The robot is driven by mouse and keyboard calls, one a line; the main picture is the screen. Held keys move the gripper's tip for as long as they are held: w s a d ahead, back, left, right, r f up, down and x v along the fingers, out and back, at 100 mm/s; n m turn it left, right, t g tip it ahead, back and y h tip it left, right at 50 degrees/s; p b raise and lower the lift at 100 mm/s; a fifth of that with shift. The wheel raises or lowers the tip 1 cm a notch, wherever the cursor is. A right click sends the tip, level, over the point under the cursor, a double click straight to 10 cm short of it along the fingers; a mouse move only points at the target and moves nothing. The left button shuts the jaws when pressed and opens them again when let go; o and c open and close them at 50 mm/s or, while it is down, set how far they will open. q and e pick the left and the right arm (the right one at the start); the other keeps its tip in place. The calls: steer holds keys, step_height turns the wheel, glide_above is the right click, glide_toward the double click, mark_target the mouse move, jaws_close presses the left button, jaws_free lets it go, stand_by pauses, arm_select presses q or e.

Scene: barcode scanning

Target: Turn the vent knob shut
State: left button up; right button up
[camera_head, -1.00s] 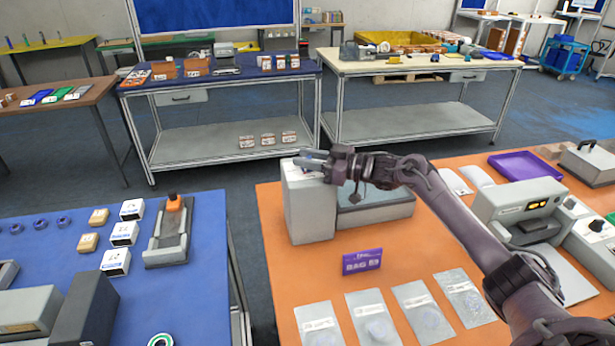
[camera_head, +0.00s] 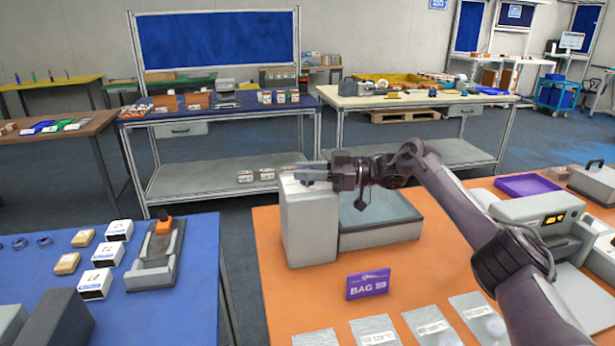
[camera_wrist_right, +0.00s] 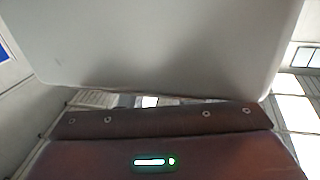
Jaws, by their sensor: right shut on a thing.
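A tall grey box (camera_head: 308,228) stands at the left end of a low grey machine with a dark recessed top (camera_head: 375,212), on the orange table. My right gripper (camera_head: 308,171) reaches in from the right, lying level over the box's top. It is shut at the top of the box; the vent knob itself is hidden by the fingers, so its turn angle cannot be seen. In the right wrist view a broad pale grey surface (camera_wrist_right: 160,45) fills the top, close beyond my brown gripper body. My left gripper is out of view.
A purple tray (camera_head: 528,186) and a grey machine with an orange display (camera_head: 540,225) are at right. A blue table (camera_head: 190,290) stands left across a gap.

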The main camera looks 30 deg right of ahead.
steer(key=shift+r, duration=0.1)
stand_by(0.3)
steer(key=o, duration=1)
steer(key=shift+c, duration=0.2)
steer(key=b+v, duration=0.2)
steer(key=v, duration=0.5)
steer(key=shift+d, duration=0.35)
steer(key=shift+s, duration=0.15)
